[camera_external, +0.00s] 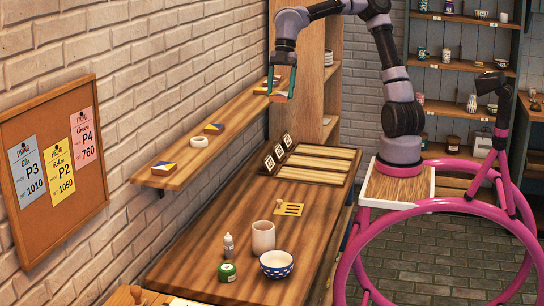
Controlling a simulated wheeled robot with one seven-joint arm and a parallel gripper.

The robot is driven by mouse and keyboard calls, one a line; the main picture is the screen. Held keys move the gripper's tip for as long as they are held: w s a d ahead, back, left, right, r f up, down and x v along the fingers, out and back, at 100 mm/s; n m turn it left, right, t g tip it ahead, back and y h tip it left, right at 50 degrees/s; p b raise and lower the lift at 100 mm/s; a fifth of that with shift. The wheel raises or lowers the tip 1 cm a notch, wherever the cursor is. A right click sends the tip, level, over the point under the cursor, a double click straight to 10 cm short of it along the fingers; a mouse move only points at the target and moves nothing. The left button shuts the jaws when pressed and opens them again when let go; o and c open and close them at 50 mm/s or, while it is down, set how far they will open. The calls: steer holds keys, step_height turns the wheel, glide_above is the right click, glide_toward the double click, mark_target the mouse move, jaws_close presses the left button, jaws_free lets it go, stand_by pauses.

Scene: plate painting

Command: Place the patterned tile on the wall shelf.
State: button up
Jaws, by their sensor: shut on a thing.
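My gripper (281,86) hangs down from the arm at the far end of the wall shelf (242,108), at its outer edge. Its fingers are shut on a small, flat tile (279,97), seen nearly edge-on, so its pattern is hard to make out. I cannot tell whether the held tile touches the shelf. Another small tile (262,90) lies at the far end, just left of my gripper.
A small white round dish (199,142) sits on the shelf between two tiles. Below, the wooden worktop (215,225) bears a beige cup (263,237), a blue-patterned bowl (276,263), a green jar (227,271), a small bottle (229,245) and dark framed cards (279,153). A tall cabinet stands behind my gripper.

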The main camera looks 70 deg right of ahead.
steer(key=w+d+f+m+t, duration=0.2)
steer(key=w+d+m, duration=0.4)
steer(key=w, duration=0.4)
step_height(320, 180, up, 3)
steer(key=m+t+h, duration=0.3)
steer(key=m+h, duration=0.1)
steer(key=m, duration=0.8)
glide_above(250, 101)
steer(key=s, duration=0.1)
steer(key=shift+g, duration=0.3)
step_height(250, 101, down, 11)
steer(key=shift+s+d+f, duration=0.1)
steer(key=shift+s, duration=0.05)
steer(key=shift+f, duration=2.1)
